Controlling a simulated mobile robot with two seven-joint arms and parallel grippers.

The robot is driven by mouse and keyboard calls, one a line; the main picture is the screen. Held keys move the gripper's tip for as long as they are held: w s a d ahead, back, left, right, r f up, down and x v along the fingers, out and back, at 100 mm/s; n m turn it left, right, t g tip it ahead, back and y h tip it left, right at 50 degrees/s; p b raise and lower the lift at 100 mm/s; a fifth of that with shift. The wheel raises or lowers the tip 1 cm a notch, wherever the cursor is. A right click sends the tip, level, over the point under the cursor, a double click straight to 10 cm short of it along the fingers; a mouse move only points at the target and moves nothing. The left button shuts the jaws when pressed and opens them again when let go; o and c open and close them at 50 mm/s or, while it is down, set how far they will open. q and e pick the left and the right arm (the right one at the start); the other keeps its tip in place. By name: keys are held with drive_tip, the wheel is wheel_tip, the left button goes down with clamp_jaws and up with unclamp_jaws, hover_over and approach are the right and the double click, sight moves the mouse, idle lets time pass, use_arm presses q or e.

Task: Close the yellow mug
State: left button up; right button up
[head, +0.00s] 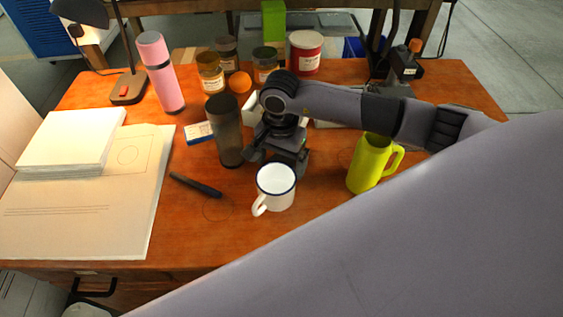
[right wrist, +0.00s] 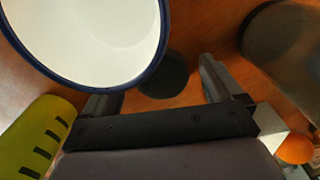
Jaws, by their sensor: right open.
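The yellow mug (head: 368,165) stands upright right of centre in the head view, its handle to the right. My arm passes just behind its top, and I cannot tell whether anything covers its mouth. A yellow-green surface with black bars (right wrist: 38,140), probably this mug, shows at the lower left of the right wrist view. My right gripper (head: 284,158) is open and low over the table, behind the white mug and left of the yellow one. In the right wrist view a dark round disc (right wrist: 165,75), perhaps a lid, lies between its open fingers (right wrist: 157,82). My left gripper is not visible.
A white mug with a blue rim (head: 276,188) stands close in front of the gripper. A dark grey tumbler (head: 226,135) is just left. An orange ball (head: 240,82), jars and a pink bottle (head: 160,75) stand behind. The table's front centre is clear beyond a dark pen-like object (head: 196,184).

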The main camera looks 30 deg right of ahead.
drive_tip(key=c, duration=1.1)
drive_tip(key=shift+r, duration=0.1)
wheel_tip(320, 180, up, 20)
drive_tip(key=shift+b, duration=0.4)
